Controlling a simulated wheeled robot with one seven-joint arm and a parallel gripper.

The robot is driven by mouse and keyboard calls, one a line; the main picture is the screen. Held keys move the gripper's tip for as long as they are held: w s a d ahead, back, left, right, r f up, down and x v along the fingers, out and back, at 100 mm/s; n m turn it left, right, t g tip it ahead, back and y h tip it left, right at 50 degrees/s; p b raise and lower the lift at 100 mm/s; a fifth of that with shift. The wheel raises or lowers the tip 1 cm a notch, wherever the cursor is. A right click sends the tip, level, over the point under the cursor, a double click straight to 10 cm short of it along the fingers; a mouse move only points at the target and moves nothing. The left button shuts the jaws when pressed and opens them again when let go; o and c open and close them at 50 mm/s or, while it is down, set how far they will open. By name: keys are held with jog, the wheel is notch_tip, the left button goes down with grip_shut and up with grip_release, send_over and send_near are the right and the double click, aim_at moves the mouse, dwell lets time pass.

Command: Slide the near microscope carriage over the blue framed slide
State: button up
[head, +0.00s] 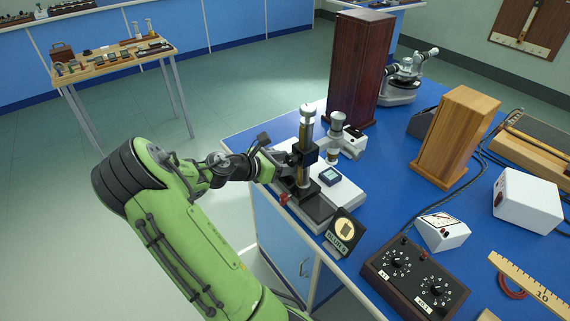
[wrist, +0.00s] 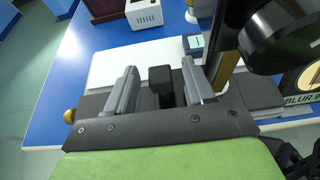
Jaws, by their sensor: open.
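The near microscope carriage (head: 305,156) is a black block with an upright brass tube, on a dark rail beside a white base plate (head: 345,196). The blue framed slide (head: 330,177) lies on that plate, to the right of the tube; it also shows in the wrist view (wrist: 192,44). My gripper (head: 283,160) is at the carriage's left side. In the wrist view my gripper (wrist: 160,72) is open, one finger on each side of a black block-like handle (wrist: 160,80). I cannot tell whether either finger touches it. The brass tube (wrist: 224,62) stands right of the fingers.
A tall dark wooden box (head: 357,68) and a lighter one (head: 455,135) stand farther back.

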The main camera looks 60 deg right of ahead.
grip_shut()
jog(key=shift+s+a+r+p, duration=0.15)
jog(key=shift+s+p, duration=0.05)
jog(key=shift+p, duration=1.05)
grip_release()
